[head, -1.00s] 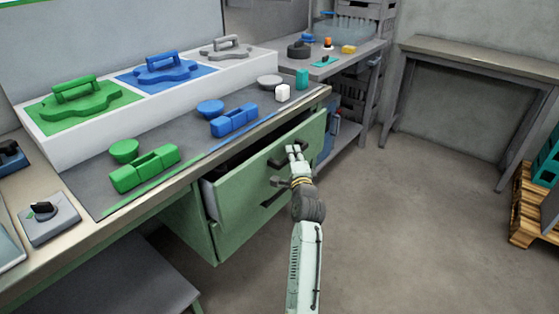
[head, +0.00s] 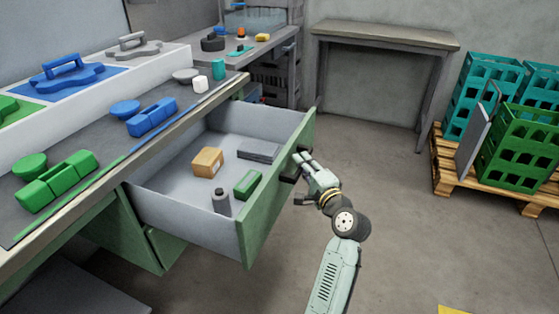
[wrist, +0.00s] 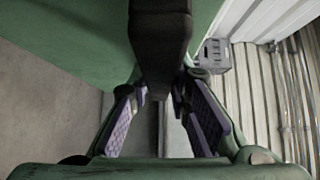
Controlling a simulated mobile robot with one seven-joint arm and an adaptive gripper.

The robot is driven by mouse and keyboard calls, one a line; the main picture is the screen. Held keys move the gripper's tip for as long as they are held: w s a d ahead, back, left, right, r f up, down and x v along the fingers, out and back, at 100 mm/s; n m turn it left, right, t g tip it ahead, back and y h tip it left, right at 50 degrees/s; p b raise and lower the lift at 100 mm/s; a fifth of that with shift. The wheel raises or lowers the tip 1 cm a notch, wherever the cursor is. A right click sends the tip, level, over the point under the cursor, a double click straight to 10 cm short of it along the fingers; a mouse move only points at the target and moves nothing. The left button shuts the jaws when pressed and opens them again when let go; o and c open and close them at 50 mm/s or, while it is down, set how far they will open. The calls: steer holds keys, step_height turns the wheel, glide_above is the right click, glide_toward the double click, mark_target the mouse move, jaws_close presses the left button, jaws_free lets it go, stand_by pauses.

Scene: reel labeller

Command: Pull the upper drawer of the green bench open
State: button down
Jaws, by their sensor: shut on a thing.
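The upper drawer (head: 272,200) of the green bench stands well out from under the worktop, and its grey inside shows. In it lie a tan box (head: 207,162), a green box (head: 247,184), a grey flat block (head: 258,151) and a small dark-topped cylinder (head: 221,201). My gripper (head: 301,166) is at the drawer's outer face, shut on its dark handle (head: 290,178). In the wrist view the dark handle (wrist: 160,45) runs down between the two purple-padded fingers (wrist: 158,110), in front of the green drawer face.
The worktop (head: 105,172) carries green and blue parts beside a white tray (head: 100,105). A grey table (head: 385,38) stands at the back. Green and teal crates (head: 515,150) sit on a wooden pallet (head: 470,188) at right. The floor between is clear.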

steer(key=shift+s+d, duration=0.3)
steer(key=shift+d, duration=0.5)
steer(key=shift+s+d, duration=0.3)
steer(key=shift+d, duration=0.55)
steer(key=shift+s+d, duration=0.3)
steer(key=shift+d, duration=0.5)
steer(key=c, duration=1.5)
jaws_free()
steer(key=v, duration=1.2)
